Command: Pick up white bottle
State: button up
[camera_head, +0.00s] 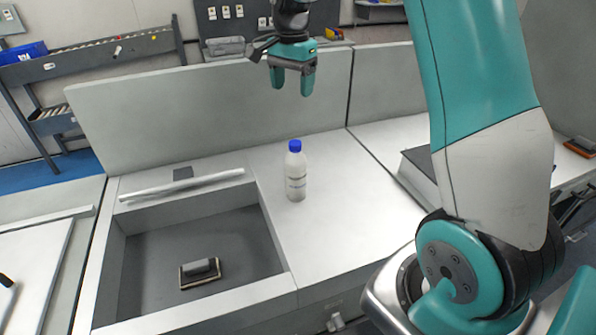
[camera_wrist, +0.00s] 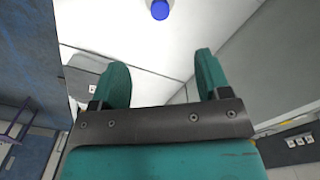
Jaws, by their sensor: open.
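The white bottle (camera_head: 296,174) with a blue cap stands upright on the white counter, just right of the recessed bin. My gripper (camera_head: 292,86) is open and empty, pointing down, well above the counter and apart from the bottle. In the wrist view the bottle's blue cap (camera_wrist: 160,10) shows at the top edge, beyond the two teal fingers (camera_wrist: 162,80). Most of the bottle is cut off in that view.
A recessed grey bin (camera_head: 150,252) holds a small block-like object (camera_head: 200,272). A white bar (camera_head: 182,190) lies along its back edge. A low partition (camera_head: 215,105) stands behind the counter (camera_head: 335,215). Counter space around the bottle is clear.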

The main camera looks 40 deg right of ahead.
jog(key=p, duration=0.4)
send_near(296, 143)
notch_tip(296, 143, down, 5)
jog(key=shift+w+f, duration=0.15)
jog(key=shift+f, duration=0.05)
jog(key=shift+d+f+p, duration=0.1)
jog(key=shift+f+p, duration=1.1)
jog(key=shift+f, duration=1.6)
jog(key=shift+c, duration=0.2)
grip_shut()
jog(key=shift+r, duration=0.1)
